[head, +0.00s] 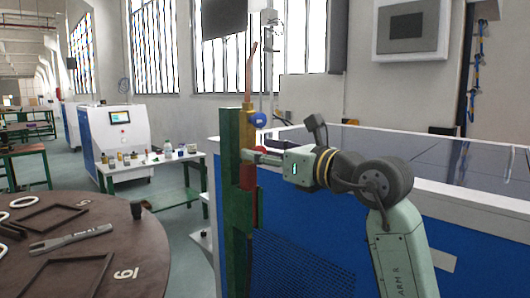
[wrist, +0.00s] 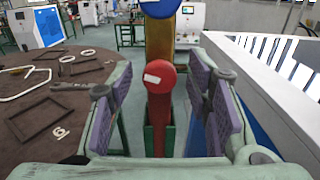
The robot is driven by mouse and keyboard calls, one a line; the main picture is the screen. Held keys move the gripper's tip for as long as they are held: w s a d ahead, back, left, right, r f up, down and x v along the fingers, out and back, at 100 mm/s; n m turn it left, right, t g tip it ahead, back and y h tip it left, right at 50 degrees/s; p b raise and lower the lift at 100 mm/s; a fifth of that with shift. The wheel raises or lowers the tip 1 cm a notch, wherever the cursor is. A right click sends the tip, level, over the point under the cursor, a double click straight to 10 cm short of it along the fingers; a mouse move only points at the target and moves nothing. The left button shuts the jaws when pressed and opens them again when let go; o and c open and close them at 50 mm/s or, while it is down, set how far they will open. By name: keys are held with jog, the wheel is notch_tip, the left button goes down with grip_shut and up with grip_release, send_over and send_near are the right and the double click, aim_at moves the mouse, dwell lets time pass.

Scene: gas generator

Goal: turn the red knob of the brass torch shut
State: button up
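The brass torch (head: 247,112) stands upright in a green holder (head: 233,190), with its copper tip pointing up. Its blue knob (head: 259,120) sits above its red knob (head: 261,149). In the wrist view the round red knob (wrist: 160,78) has a white mark on its face and lies between my finger pads, with a gap on both sides. The blue knob (wrist: 160,7) is cut off at the top edge there. My gripper (wrist: 168,100) is open and level with the red knob. In the head view my gripper (head: 255,158) partly covers it.
A round brown table (head: 110,250) with frames, rings and a tool is at left. A small table (head: 150,164) with bottles stands behind. A blue and white tank (head: 350,210) stands close to my arm on the right.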

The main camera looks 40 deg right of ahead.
grip_shut()
dwell(0.4)
jog(key=shift+m, duration=0.3)
jog(key=m, duration=0.3)
jog(key=shift+b, duration=0.4)
jog(key=m, duration=0.3)
jog(key=shift+d+m, duration=0.1)
jog(key=shift+m, duration=0.2)
jog(key=m+b, duration=0.1)
jog(key=m, duration=0.6)
jog(key=shift+f, duration=0.1)
